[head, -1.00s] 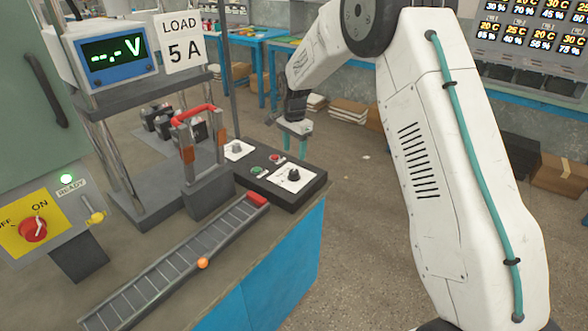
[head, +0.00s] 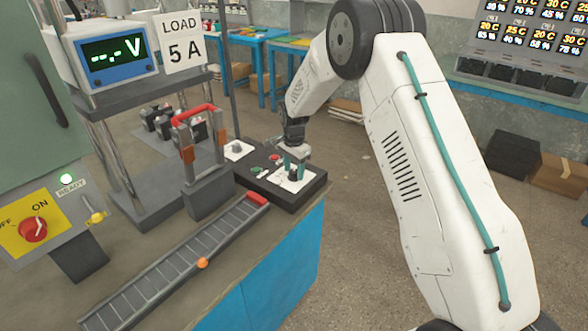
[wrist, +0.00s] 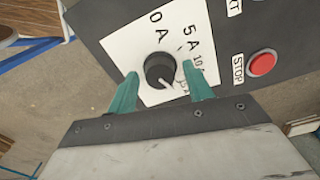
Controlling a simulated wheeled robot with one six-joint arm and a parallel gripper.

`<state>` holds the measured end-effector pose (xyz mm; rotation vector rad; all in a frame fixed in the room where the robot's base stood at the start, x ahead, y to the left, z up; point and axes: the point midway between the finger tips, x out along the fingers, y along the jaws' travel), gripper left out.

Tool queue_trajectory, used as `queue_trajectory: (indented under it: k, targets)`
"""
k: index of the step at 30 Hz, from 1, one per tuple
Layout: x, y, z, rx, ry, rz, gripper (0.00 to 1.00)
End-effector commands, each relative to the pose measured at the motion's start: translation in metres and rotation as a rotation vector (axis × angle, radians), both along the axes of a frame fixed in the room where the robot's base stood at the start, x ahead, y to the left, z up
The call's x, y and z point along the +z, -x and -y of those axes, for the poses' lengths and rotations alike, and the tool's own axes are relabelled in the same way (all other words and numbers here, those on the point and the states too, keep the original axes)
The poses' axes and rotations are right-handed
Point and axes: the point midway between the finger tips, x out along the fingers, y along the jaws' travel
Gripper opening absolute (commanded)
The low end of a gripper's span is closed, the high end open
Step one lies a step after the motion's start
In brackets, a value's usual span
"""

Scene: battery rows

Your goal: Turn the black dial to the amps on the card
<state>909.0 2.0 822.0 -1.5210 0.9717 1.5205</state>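The black dial (wrist: 160,70) sits on a white plate (wrist: 120,45) marked 0 A, 5 A, 10 A and a partly hidden lower mark. Its white pointer line aims down and right in the wrist view, away from 5 A, toward that lower mark. My gripper (head: 294,163) is over the dial, its two teal fingers apart on either side of it. The wrist view shows gaps between the fingers and the dial; I cannot tell whether the tips reach its height. The card (head: 182,42) reads LOAD 5 A.
A red STOP button (wrist: 262,63) sits on the same black box, beside a green button (head: 256,170). A red-handled lever (head: 195,140), a ribbed track (head: 170,265) with an orange ball (head: 202,263), and a meter (head: 113,52) reading "--.- V" stand nearby.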

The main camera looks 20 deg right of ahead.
Motion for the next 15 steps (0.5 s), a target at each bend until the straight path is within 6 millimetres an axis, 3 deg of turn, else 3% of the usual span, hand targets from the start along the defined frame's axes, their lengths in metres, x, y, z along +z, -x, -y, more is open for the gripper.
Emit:
queue_trajectory:
  k: [1,4,15]
  targets:
    - [0.0001,0.0,-0.0001,0.0,0.0,0.0,0.36]
    - [0.0002,0.0,-0.0001,0.0,0.0,0.0,0.11]
    - [0.0004,0.0,-0.0002,0.042,0.0,0.0,0.11]
